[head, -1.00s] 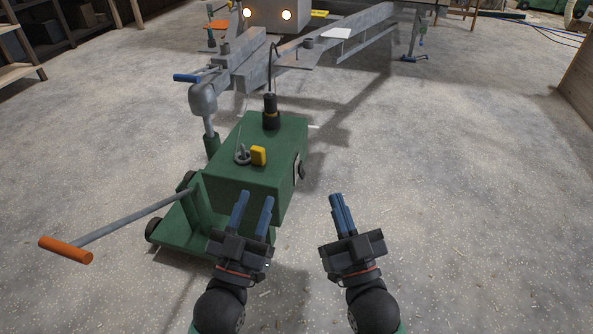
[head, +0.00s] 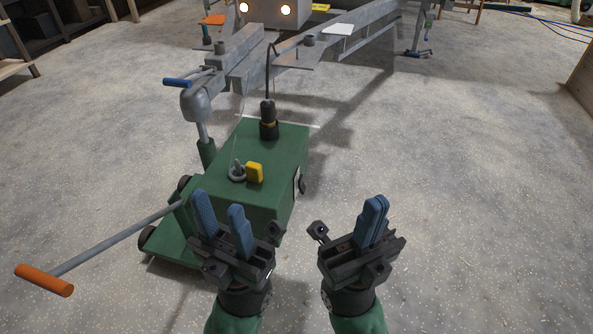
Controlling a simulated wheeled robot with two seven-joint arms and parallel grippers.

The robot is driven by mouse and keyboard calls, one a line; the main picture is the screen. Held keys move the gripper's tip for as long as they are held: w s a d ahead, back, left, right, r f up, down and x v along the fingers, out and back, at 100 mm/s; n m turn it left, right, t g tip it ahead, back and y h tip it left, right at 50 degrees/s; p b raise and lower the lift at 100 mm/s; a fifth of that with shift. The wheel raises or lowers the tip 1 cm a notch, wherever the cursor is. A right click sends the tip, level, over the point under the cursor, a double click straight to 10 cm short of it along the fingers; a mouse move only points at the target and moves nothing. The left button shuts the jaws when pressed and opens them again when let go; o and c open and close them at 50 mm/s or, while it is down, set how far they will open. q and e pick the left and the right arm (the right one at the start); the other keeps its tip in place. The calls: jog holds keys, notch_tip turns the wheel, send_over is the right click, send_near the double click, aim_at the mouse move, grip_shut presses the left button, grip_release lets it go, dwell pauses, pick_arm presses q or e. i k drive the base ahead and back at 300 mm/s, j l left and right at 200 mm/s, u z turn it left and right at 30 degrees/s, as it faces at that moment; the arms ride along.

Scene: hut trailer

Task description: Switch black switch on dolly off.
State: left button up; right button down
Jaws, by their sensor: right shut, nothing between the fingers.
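The green dolly (head: 283,147) stands on the floor at centre left, with its orange-ended handle (head: 44,280) reaching left. A small black part (head: 302,186) on a pale plate sits on the dolly's right side face. It looks like the black switch, but it is seen edge-on and its position cannot be read. On the dolly's top are a grey ring with a short lever (head: 237,172) and a yellow block (head: 254,172). My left gripper (head: 218,202) is open and empty in front of the dolly's near side. My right gripper (head: 376,203) is shut and empty, right of the dolly and apart from it.
A black plug-like fitting with a cable (head: 268,122) stands on the dolly's far top. The grey trailer drawbar (head: 237,62) lies behind the dolly, with a blue-handled coupling (head: 177,83). The floor to the right is clear. A wooden edge (head: 583,85) is at far right.

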aim_at(301, 187)
jog(key=i, duration=0.2)
jog(key=j, duration=0.65)
jog(key=k+j, duration=0.1)
jog(key=j, duration=0.5)
